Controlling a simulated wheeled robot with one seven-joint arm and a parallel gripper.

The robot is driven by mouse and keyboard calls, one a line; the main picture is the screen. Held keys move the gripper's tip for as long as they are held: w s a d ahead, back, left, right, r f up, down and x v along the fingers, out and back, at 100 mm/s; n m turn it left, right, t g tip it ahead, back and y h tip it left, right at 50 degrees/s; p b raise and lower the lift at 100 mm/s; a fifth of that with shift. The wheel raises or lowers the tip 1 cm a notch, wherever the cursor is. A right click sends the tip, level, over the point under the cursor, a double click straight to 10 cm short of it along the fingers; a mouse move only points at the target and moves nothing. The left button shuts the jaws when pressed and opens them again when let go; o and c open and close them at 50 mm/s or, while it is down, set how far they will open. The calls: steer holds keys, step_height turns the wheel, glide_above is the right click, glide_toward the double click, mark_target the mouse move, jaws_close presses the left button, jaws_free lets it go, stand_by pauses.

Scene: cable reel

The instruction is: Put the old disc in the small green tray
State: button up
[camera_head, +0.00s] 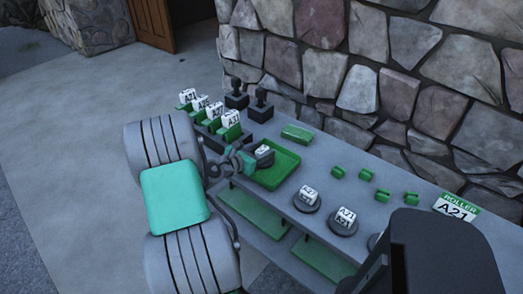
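The small green tray (287,173) sits on the grey bench near its middle. A small dark piece with a white label block (264,150) shows over the tray's left part; it may be the old disc, but its label is too small to read. My gripper (249,158), grey and teal, is at the left side of this piece, close to or touching it. I cannot tell whether its fingers are closed on it, or whether the piece rests in the tray or is above it. Two dark discs with white labels, a left one (307,201) and a right one (342,226), sit on the bench to the right.
Several labelled white blocks in green holders (214,112) stand at the back left, beside two dark knobbed posts (260,104). A green block (297,134) lies behind the tray. Small green clips (366,175) and a "ROLLER A21" sign (457,207) are at right. A stone wall (360,88) backs the bench.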

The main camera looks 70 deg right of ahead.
steer(key=shift+r, duration=0.25)
steer(key=v, duration=1.2)
steer(key=shift+p, duration=0.4)
steer(key=w+a+f+m+t+y, duration=0.1)
steer(key=w+a+m+t+y, duration=0.35)
steer(key=w+a, duration=0.5)
steer(key=w+a+f+m+t+y, duration=0.25)
steer(key=w+a+m, duration=0.35)
steer(key=a, duration=0.7)
steer(key=s+a+r+m+y, duration=0.1)
steer(key=a+r+y, duration=0.1)
steer(key=a, duration=0.9)
steer(key=s+a+r+m+t+y, duration=0.1)
steer(key=a+y, duration=0.3)
steer(key=a, duration=0.7)
steer(key=shift+r+m+y, duration=0.3)
steer(key=shift+r+m, duration=0.05)
steer(key=shift+r, duration=0.45)
steer(key=shift+a, duration=0.15)
